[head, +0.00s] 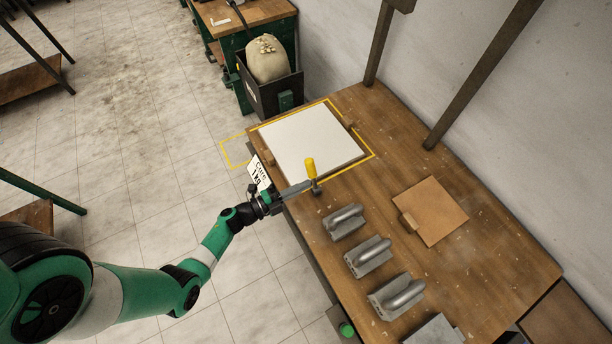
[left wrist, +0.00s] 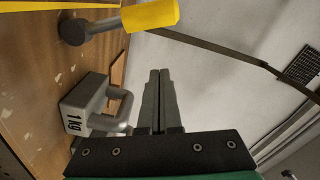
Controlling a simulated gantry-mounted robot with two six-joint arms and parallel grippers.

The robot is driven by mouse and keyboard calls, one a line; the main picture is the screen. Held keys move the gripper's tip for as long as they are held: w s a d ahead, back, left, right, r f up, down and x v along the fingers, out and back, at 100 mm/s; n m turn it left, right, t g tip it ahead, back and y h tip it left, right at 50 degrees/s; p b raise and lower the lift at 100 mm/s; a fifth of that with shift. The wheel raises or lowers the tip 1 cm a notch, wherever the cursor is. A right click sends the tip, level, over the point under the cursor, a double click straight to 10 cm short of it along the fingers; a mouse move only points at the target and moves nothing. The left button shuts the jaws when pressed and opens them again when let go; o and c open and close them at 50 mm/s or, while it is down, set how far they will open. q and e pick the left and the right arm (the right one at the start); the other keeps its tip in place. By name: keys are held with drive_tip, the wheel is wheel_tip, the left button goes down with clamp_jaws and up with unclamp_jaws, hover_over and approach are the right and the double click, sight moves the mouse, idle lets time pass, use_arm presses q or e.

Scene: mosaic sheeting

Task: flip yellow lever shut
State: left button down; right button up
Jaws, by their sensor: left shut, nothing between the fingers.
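The yellow lever (head: 310,166) stands up from a small dark pivot (head: 316,188) at the near edge of the white sheet on the bench. In the left wrist view the yellow handle (left wrist: 152,14) is at the top, its grey shank running left to the round pivot (left wrist: 73,32). My left gripper (head: 307,185) reaches in from the left with its fingers beside the lever's base; I cannot tell whether they touch. In the left wrist view the left gripper's fingers (left wrist: 160,72) are together and empty, below the handle in the picture. My right gripper is out of view.
The white sheet (head: 308,142) lies inside a yellow outline on the wooden bench (head: 475,260). Grey handled weights (head: 368,256) line the front; one marked 1 kg (left wrist: 82,103) shows in the wrist view. A brown board (head: 437,208) lies right. A sack (head: 267,60) stands behind.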

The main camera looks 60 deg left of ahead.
use_arm(q)
drive_tip(key=s, duration=0.8)
drive_tip(key=shift+a+p, duration=0.3)
drive_tip(key=shift+a, duration=0.05)
drive_tip(key=shift+w, duration=0.1)
